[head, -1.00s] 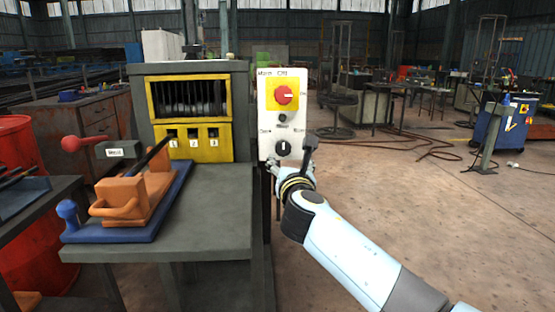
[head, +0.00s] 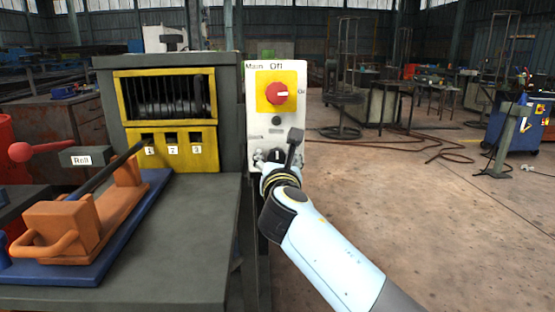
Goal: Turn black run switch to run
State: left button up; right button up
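The white switch panel (head: 287,124) stands upright at the right end of the machine. The black run switch (head: 276,156) is low on it, largely hidden by my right gripper (head: 277,154). One dark finger rises to the right of the switch and the other part lies at its left. The fingers look spread, with the switch between or just beyond them; I cannot tell if they touch it. A red rotary knob (head: 277,94) on a yellow plate sits above, between "Off" and "On" labels. My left gripper is out of view.
A small dark button (head: 276,121) sits between the two switches. Left of the panel is the machine with a yellow barred window (head: 165,97) and number windows.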

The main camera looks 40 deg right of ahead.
jog(key=c, duration=0.9)
jog(key=shift+c, duration=1.4)
jog(key=shift+m, duration=0.5)
jog(key=m+b, duration=0.1)
jog(key=m, duration=0.2)
jog(key=shift+f+m, duration=0.1)
jog(key=shift+m, duration=0.3)
jog(key=m+b, duration=0.1)
jog(key=m, duration=0.4)
jog(key=o, duration=1.2)
